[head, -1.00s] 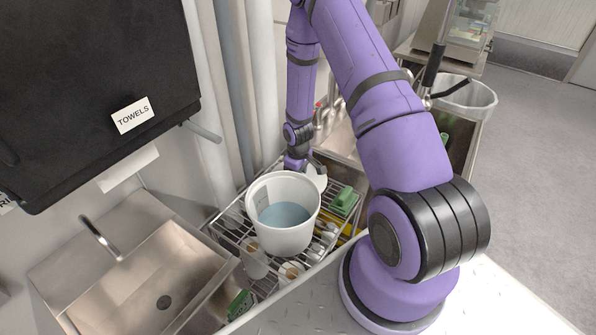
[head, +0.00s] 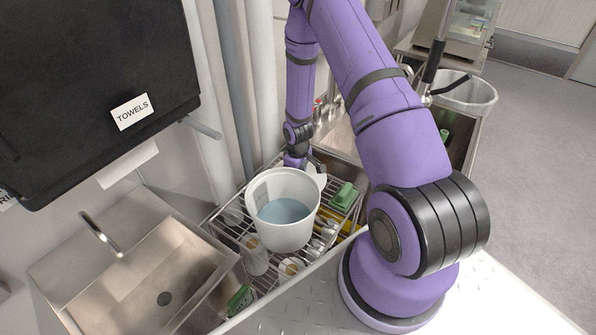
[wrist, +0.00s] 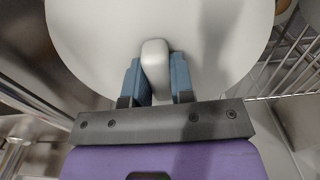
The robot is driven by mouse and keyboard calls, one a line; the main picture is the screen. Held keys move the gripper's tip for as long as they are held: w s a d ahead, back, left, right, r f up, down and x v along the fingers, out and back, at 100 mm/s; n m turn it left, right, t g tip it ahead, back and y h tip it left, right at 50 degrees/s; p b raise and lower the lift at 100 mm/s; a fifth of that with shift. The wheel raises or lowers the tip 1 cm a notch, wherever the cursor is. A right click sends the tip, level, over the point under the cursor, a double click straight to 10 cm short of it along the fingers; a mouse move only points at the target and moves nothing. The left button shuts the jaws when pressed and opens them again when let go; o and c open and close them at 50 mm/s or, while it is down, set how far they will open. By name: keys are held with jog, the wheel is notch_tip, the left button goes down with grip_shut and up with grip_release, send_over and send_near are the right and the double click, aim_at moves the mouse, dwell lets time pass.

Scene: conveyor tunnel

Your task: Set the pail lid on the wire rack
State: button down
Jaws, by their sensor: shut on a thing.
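My gripper (wrist: 155,82) is shut on the raised grip of the white pail lid (wrist: 90,45), which fills the upper part of the wrist view. In the head view the lid (head: 318,177) shows only as a pale edge behind the white pail (head: 284,236), and the pail hides most of my gripper. The pail has blue-grey liquid or a blue-grey bottom inside and stands upright over the wire rack (head: 222,222). The rack also shows at the right of the wrist view (wrist: 290,75). I cannot tell whether the lid touches the rack.
A green brush-like item (head: 344,195) lies on the rack right of the pail. White cups (head: 290,268) are below the pail's front. A steel sink with a tap (head: 165,265) is at the left. A dark towel dispenser (head: 95,90) hangs above it.

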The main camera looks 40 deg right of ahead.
jog(key=shift+f, duration=0.1)
jog(key=c, duration=0.9)
grip_release()
